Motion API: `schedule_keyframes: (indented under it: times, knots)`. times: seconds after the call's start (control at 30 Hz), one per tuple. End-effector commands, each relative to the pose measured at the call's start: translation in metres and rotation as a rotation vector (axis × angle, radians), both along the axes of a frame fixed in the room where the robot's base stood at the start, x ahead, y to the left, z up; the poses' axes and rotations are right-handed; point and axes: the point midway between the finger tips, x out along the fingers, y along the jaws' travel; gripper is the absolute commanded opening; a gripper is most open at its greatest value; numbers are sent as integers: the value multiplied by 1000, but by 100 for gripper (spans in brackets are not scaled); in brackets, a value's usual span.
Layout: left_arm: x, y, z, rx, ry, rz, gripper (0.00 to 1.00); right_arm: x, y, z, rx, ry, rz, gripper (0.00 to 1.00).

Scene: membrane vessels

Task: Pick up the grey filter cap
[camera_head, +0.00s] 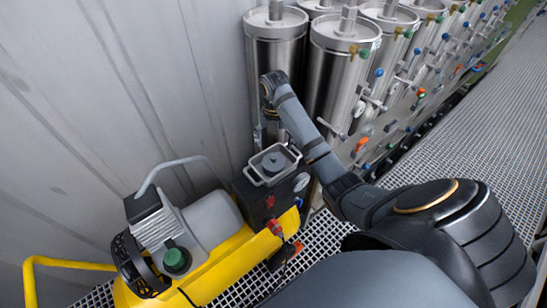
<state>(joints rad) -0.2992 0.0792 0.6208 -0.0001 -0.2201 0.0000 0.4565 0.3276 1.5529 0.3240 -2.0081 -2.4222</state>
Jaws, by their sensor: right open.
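A grey round cap (274,162), which looks like the filter cap, sits on top of the black housing (262,201) of the yellow machine, inside a light metal frame. My right arm reaches in from the lower right and bends at the far end, beside the steel vessels. My right gripper (268,137) points down just above and behind the cap. It is small and dark here, and its fingertips are hard to make out. It is open, with nothing seen in it. My left gripper is not in view.
The yellow machine (213,268) has a grey motor and a curved handle. Several steel vessels (335,75) with coloured valves stand behind and to the right, close to my arm. A grey wall (120,90) is at the left. Grating (450,130) covers the floor.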

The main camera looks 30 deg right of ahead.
Motion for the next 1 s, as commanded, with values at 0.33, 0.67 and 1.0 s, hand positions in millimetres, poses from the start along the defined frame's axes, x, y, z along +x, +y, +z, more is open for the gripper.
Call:
schedule_keyframes:
  times: [0.33,0.67,1.0]
  knots:
    - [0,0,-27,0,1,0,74,0,-1,-27,2,4,18,84]
    - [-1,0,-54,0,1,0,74,1,0,-53,1,2,17,84]
    - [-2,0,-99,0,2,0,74,0,2,-100,0,3,17,84]
